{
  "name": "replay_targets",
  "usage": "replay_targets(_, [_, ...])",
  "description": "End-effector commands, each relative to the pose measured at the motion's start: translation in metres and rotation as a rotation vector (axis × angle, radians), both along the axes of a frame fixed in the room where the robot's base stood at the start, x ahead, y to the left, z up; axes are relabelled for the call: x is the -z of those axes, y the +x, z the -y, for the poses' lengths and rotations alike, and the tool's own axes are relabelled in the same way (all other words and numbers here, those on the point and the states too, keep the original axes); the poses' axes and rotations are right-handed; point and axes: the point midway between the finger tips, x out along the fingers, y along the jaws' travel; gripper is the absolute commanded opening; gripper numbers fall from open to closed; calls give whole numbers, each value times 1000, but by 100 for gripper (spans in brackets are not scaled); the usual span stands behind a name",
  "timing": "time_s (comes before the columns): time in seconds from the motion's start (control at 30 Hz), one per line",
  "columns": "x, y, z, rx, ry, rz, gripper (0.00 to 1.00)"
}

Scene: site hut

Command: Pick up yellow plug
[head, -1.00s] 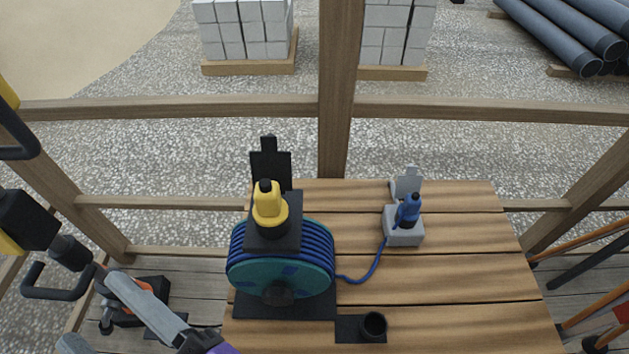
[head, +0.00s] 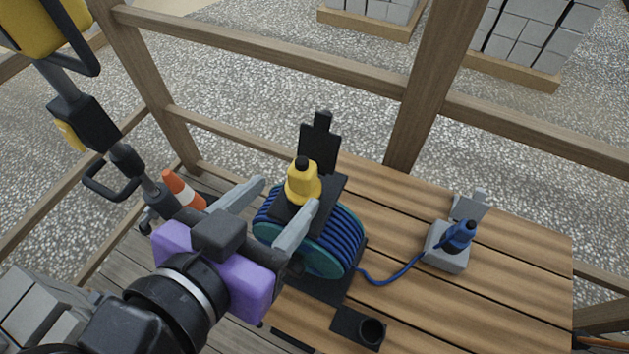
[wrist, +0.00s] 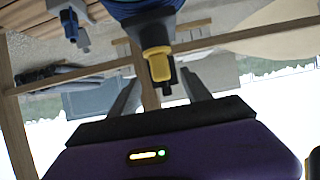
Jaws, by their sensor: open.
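The yellow plug (head: 303,184) with a black tip stands upright on a black platform on top of the blue cable reel (head: 335,240). My gripper (head: 268,212) is open, its two grey fingers pointing toward the plug. In the head view one finger lies left of the plug and the other overlaps the platform in front of it. In the wrist view the plug (wrist: 158,62) shows between and beyond the fingers, with nothing held. I cannot tell how far the fingertips are from it.
A black upright plate (head: 319,150) stands behind the plug. A blue plug (head: 460,235) sits on a grey box (head: 444,254), joined by a blue cable to the reel. A black cup holder (head: 366,328) is at the front of the wooden table (head: 400,200). Railings surround it.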

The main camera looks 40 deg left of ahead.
Motion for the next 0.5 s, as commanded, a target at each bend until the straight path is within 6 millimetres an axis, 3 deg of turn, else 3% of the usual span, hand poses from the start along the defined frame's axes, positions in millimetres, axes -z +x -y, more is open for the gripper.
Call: replay_targets(0.5, [22,51,-11,-1,0,1,56])
